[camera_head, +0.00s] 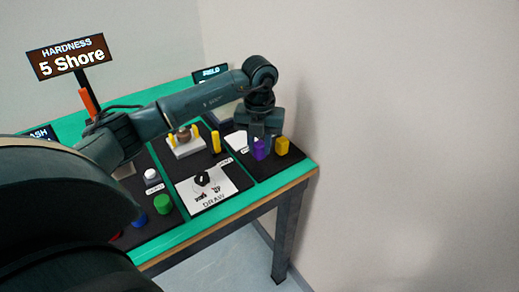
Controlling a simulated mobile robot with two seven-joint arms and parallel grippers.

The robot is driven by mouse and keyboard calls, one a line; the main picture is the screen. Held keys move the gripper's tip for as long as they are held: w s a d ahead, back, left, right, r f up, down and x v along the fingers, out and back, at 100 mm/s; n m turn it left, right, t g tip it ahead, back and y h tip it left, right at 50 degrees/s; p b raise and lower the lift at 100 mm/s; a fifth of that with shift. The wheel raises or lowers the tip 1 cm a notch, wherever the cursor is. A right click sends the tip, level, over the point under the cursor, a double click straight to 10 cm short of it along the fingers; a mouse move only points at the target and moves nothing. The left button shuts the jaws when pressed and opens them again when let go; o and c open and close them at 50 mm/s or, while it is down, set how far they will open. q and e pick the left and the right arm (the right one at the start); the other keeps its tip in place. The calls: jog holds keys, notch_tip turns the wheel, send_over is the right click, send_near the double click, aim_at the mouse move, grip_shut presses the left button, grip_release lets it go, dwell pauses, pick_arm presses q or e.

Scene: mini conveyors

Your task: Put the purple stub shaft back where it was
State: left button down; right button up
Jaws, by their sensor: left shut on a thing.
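The purple stub shaft (259,149) is at the right side of the bench, on or just above the black mat. My left gripper (264,136) points down and is shut on it; the fingers hide its upper part. I cannot tell whether its bottom touches the mat. A yellow piece (282,146) stands just to the right of the purple shaft. My right gripper is not in view.
A white DRAW panel with a black knob (202,179) lies in front. A white fixture with yellow posts (186,144) stands behind it. Green (162,203) and blue (139,221) pieces are at the left. A "HARDNESS 5 Shore" sign (70,57) stands at the back. The bench's right edge (316,168) is close.

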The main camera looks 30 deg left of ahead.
pick_arm(q)
notch_tip(320, 180, down, 2)
jog(key=shift+f, duration=0.1)
jog(key=shift+f, duration=0.2)
jog(key=c, duration=1.1)
grip_release()
jog(key=shift+c, duration=0.2)
jog(key=shift+r, duration=0.1)
